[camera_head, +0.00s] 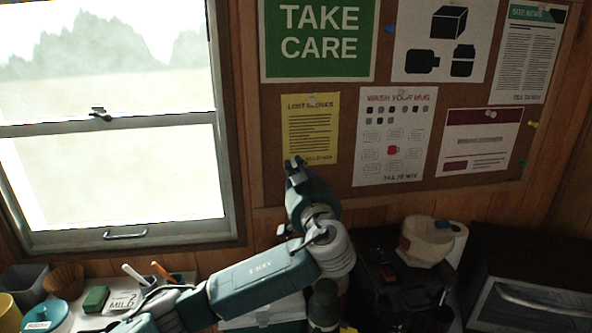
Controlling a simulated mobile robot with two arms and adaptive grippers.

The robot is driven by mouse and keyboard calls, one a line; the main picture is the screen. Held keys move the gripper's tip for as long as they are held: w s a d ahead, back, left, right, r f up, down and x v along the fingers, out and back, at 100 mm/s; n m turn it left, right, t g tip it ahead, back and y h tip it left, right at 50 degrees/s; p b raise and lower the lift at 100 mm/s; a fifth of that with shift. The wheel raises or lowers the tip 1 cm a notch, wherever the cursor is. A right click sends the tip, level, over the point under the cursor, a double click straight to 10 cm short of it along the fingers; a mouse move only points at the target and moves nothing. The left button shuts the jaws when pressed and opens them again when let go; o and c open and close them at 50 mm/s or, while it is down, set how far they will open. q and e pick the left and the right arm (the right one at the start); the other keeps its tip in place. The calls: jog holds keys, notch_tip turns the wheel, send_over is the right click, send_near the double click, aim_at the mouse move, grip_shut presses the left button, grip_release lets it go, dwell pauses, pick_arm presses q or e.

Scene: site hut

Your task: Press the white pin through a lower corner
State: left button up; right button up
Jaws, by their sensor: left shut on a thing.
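The yellow lost-gloves notice (310,125) hangs on the cork board with one pin at its top edge. Its lower left corner is partly behind my left gripper (294,163). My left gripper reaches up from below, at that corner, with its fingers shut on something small. My right gripper is not in view.
The cork board (345,190) also carries a green sign (318,68), the mug poster (395,150) and other papers. Spare pins (532,123) sit at its right edge. A window (130,170) is at left. A cluttered counter with a dark machine (395,275) lies below.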

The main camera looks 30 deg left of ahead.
pick_arm(q)
jog(key=shift+w+a+b, duration=0.4)
jog(key=shift+w, duration=0.1)
dwell(0.6)
jog(key=shift+b, duration=0.6)
dwell(2.7)
jog(key=o, duration=0.8)
jog(key=shift+v, duration=5.95)
